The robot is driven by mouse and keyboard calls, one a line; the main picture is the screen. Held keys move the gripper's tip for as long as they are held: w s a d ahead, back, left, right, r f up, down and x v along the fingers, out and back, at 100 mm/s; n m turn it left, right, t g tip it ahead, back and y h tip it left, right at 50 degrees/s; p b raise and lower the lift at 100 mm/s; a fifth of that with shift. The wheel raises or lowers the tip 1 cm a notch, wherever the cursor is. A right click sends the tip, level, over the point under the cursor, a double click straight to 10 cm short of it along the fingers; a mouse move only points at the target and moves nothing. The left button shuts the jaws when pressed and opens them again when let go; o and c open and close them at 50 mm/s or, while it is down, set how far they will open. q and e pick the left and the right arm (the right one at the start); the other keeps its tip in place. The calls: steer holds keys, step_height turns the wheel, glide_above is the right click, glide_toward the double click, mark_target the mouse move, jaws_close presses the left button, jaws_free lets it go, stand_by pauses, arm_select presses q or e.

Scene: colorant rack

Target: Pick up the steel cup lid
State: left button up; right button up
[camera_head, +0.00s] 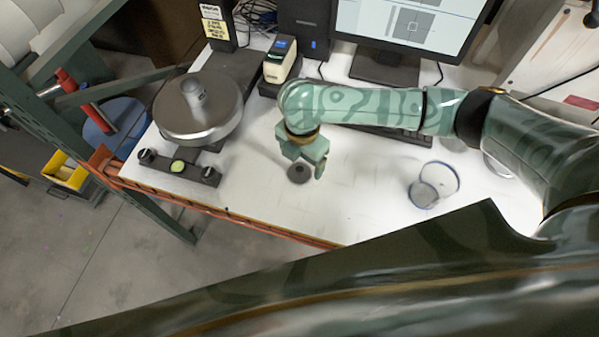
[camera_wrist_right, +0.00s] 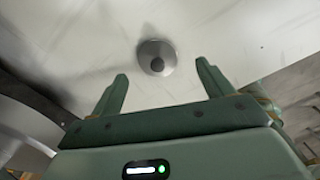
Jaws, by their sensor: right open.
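The steel cup lid (camera_head: 299,173) is a small dark grey disc with a knob on top. It lies flat on the white table near the front edge. In the right wrist view the lid (camera_wrist_right: 157,57) shows as a round disc with a darker knob, ahead of and roughly between the two fingertips. The right gripper (camera_wrist_right: 161,76) is open and empty, and the lid is apart from both fingers. My left gripper is not in view.
A balance-like machine with a round steel top (camera_head: 180,125) stands left of the lid. A clear, round-rimmed container (camera_head: 423,195) is to the right. A keyboard (camera_head: 400,134), monitor and small device (camera_head: 281,62) are behind. The white table (camera_head: 260,205) around the lid is clear.

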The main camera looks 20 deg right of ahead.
mark_target(299, 169)
steer(key=f, duration=0.3)
steer(key=f+b, duration=0.1)
steer(key=shift+w+a+f, duration=0.15)
steer(key=shift+a+f, duration=0.1)
steer(key=shift+r, duration=0.1)
steer(key=c, duration=1)
steer(key=shift+c, duration=0.3)
steer(key=shift+r, duration=0.1)
